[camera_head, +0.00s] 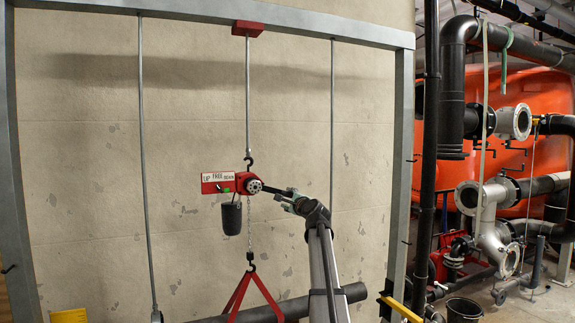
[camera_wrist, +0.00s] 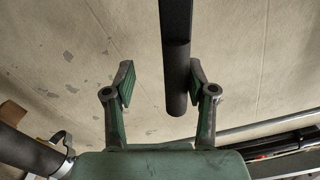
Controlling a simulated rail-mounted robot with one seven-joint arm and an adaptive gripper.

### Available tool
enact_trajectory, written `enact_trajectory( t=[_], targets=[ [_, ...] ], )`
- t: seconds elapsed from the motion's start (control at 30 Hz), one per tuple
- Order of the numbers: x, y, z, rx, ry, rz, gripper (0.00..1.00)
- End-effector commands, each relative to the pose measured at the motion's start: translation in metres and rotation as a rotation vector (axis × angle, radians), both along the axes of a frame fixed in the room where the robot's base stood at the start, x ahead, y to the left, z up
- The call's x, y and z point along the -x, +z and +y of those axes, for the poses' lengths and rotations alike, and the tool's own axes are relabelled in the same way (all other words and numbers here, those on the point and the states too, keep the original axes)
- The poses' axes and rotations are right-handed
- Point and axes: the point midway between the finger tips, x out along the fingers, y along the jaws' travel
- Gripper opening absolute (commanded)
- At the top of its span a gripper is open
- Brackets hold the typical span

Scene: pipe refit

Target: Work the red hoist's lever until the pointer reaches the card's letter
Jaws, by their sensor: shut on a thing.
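The red hoist (camera_head: 242,183) hangs from a hook on the middle rod, with a red plate lettered UP, FREE and DOWN (camera_head: 217,178) on its left. Its dark lever (camera_head: 272,189) points right and slightly down to my gripper (camera_head: 290,196). In the wrist view the lever (camera_wrist: 176,50) comes down between the fingers of my gripper (camera_wrist: 160,82), close against the right finger pad; a gap shows on the left. I cannot make out the pointer or the card's letter in either view.
A red sling (camera_head: 250,287) under the hoist's chain holds a dark pipe (camera_head: 290,308). A black chain bag (camera_head: 231,218) hangs beside the chain. Rods flank the hoist inside a grey frame (camera_head: 403,130). Flanged pipes (camera_head: 490,215) and a bucket (camera_head: 463,310) stand at right.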

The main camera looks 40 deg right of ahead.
Motion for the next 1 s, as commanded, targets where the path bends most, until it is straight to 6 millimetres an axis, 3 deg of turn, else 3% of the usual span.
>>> enact_trajectory(
  t=[0.17, 1.0],
  targets=[
    [0.005, -0.001, 0.002, 0.0, 0.002, 0.003, 0.5],
    [0.078, 0.001, 0.019, 0.003, -0.001, 0.0, 0.5]
  ],
)
